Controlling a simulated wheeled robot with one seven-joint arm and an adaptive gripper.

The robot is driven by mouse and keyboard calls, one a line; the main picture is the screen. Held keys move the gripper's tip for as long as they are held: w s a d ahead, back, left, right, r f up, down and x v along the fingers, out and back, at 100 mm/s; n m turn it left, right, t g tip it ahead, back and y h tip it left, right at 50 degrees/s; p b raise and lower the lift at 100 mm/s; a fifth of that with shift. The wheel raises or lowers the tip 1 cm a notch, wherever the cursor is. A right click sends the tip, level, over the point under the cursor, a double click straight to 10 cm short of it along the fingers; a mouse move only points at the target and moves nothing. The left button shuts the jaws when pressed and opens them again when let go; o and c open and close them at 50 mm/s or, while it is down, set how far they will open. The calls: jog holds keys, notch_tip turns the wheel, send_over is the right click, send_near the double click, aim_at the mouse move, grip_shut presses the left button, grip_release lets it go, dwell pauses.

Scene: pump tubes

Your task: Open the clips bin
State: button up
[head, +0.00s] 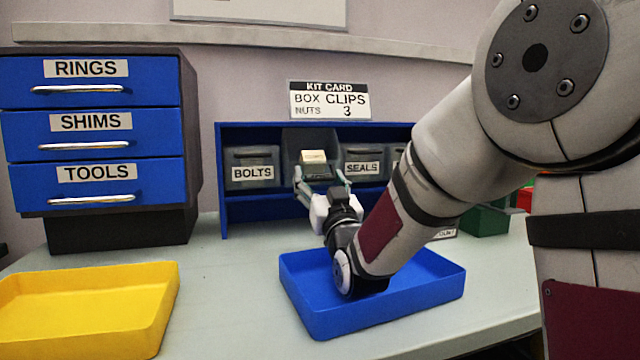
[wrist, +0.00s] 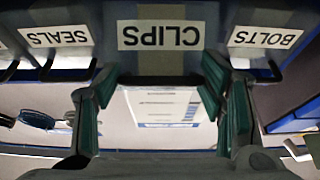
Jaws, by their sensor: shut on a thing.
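The clips bin (head: 303,139) is in the blue rack between the bolts and seals bins. Its dark panel rises above its neighbours and its label is tilted in the head view. The wrist view shows the bin (wrist: 160,65) upside down, with its CLIPS label clear. My gripper (head: 322,178) is in front of it. In the wrist view my gripper's green fingers (wrist: 159,88) are on either side of the dark part below the label, shut on the bin. The inside of the bin is hidden.
The bolts bin (head: 252,167) and seals bin (head: 363,164) flank it closely inside the blue rack (head: 223,190). A blue tray (head: 310,316) lies beneath my arm. A yellow tray (head: 85,342) and a drawer cabinet (head: 120,232) are left. A kit card (head: 329,100) is above the rack.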

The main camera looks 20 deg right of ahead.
jog(key=shift+a+f, duration=0.25)
jog(key=shift+f, duration=0.05)
jog(key=o, duration=1.7)
jog(key=shift+r, duration=0.1)
jog(key=shift+d, duration=0.1)
jog(key=shift+r, duration=0.25)
notch_tip(320, 180, up, 10)
jog(key=shift+f, duration=0.25)
